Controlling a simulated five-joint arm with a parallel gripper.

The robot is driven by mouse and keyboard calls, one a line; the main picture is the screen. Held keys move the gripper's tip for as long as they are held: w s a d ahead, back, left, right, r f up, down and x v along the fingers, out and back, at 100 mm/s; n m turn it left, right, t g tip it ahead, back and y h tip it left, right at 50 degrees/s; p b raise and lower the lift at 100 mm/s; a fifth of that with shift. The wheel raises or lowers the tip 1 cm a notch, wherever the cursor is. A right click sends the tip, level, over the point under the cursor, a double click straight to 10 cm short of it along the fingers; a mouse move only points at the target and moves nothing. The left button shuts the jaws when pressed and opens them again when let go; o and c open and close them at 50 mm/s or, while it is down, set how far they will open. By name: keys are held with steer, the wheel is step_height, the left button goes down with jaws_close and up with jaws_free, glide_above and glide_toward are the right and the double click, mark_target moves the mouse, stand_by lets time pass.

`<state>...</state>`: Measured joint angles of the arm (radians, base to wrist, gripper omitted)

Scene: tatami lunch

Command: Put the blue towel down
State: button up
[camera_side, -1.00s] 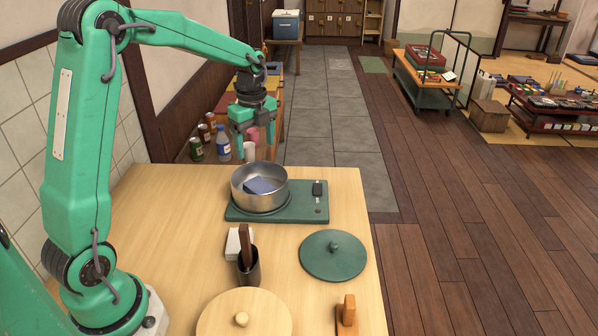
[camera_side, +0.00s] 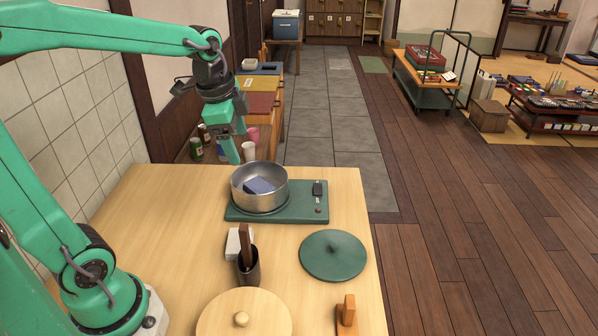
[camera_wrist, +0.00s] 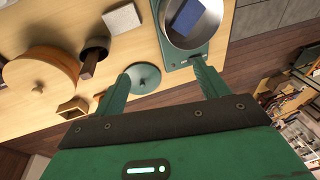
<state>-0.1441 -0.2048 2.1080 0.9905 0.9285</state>
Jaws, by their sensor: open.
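The blue towel (camera_side: 260,185) is a small folded blue piece lying inside the metal pot (camera_side: 250,198). In the wrist view the towel (camera_wrist: 187,17) shows inside the pot (camera_wrist: 207,38) at the top. My gripper (camera_side: 236,155) is open and empty, above and a little left of the pot's far side in the side view. In the wrist view its two fingers (camera_wrist: 160,85) are spread apart with nothing between them, and it does not touch the towel.
A green lid (camera_side: 333,255), a dark cup (camera_side: 248,270) with a brown handle in it, a white block (camera_side: 238,243), a round wooden lid (camera_side: 243,315) and a wooden holder (camera_side: 347,315) stand on the table. The table's left part is clear.

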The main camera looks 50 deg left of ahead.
steer(key=s+d+n+t, duration=0.2)
steer(key=s+d+n, duration=0.3)
steer(key=s+n, duration=0.4)
steer(key=shift+s+t, duration=0.4)
steer(key=shift+s, duration=0.7)
